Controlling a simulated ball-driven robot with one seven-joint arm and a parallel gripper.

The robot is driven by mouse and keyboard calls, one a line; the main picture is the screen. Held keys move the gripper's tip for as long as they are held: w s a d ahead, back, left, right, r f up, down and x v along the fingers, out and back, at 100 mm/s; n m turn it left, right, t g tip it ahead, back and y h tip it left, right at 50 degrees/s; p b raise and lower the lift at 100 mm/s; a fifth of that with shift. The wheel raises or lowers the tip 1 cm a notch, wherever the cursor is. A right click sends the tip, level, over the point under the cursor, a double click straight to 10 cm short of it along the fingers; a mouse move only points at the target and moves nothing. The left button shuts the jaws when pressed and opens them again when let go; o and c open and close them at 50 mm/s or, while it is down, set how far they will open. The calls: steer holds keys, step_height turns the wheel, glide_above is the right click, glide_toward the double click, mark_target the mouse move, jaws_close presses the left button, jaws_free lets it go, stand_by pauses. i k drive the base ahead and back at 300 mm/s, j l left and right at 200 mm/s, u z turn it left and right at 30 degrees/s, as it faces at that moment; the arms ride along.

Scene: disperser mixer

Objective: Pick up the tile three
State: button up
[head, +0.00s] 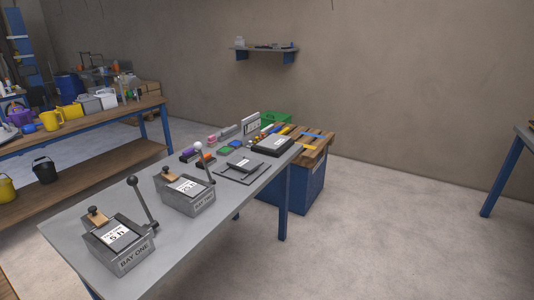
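A label reading tile three cannot be made out in the head view. A grey fixture marked BAY ONE (130,262) stands at the table's near end, with a white-labelled tile (116,235) in its top. Behind it, a fixture marked BAY TWO (203,205) holds another white-labelled tile (186,187). Each fixture has a lever with a round knob, one dark and one white. Farther back, a small dark piece with a white label (242,163) rests on a flat grey plate (228,178). The tile lettering is too small to read surely. My gripper is out of view.
The grey metal table (182,237) also carries a black device (262,149) and small coloured items at its far end. A blue-sided bench with a wooden top (318,150) stands behind. A cluttered workbench (150,101) is at left. The floor (400,235) at right is clear.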

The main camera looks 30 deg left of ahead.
mark_target(241, 165)
steer(key=i+l+u, duration=0.1)
steer(key=i+u, duration=0.35)
steer(key=i+l+u, duration=0.4)
steer(key=i, duration=0.2)
steer(key=i+l+u, duration=0.45)
